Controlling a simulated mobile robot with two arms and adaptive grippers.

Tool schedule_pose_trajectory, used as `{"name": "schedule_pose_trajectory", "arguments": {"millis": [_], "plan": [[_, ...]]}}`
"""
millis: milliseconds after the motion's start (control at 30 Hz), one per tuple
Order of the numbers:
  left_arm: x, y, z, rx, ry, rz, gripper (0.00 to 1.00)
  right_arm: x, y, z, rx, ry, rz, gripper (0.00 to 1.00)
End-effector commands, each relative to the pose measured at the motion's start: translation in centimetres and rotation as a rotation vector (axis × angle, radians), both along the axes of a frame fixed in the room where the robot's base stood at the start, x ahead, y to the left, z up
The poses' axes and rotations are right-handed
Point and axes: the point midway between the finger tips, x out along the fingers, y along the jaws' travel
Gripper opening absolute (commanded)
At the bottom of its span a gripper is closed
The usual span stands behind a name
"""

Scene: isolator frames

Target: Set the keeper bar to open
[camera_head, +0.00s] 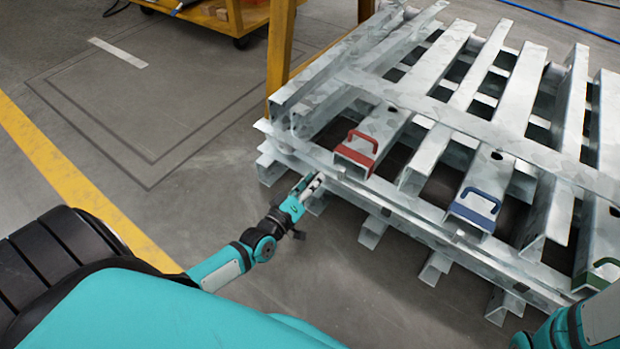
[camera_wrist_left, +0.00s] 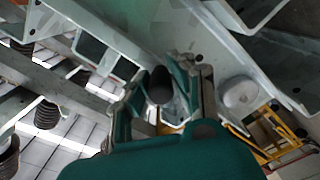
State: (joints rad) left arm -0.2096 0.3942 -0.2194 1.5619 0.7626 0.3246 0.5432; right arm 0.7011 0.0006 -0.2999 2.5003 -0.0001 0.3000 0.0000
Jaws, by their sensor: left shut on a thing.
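My left gripper (camera_head: 311,183) is at the front left edge of the stacked metal isolator frame (camera_head: 450,120), low beside its lower rail. In the left wrist view its two fingers (camera_wrist_left: 161,86) are closed around a dark rounded knob (camera_wrist_left: 160,84), which seems to be a grip of the keeper bar. The bar itself cannot be made out clearly, and its setting cannot be read. In the head view the held thing is hidden by the fingers and the frame. My right gripper is out of view; only part of my right arm shows at the lower right.
Red (camera_head: 357,152), blue (camera_head: 475,207) and green (camera_head: 603,272) handles sit along the frame's front edge. A yellow post (camera_head: 280,45) stands behind its left corner. Dark coil springs (camera_wrist_left: 46,115) show in the left wrist view.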

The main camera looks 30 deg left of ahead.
Motion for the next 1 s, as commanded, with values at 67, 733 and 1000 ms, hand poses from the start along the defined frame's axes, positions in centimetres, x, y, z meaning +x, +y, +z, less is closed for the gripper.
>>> {"name": "schedule_pose_trajectory", "arguments": {"millis": [67,733,1000], "plan": [[-0.1,-0.2,-0.1,0.002,0.001,-0.004,0.28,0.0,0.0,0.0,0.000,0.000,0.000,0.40],[-3.7,0.2,-0.2,0.002,0.006,-0.003,0.45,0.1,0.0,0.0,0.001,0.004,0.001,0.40],[-9.3,0.6,-0.1,0.002,0.005,-0.004,0.45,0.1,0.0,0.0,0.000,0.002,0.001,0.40]]}}
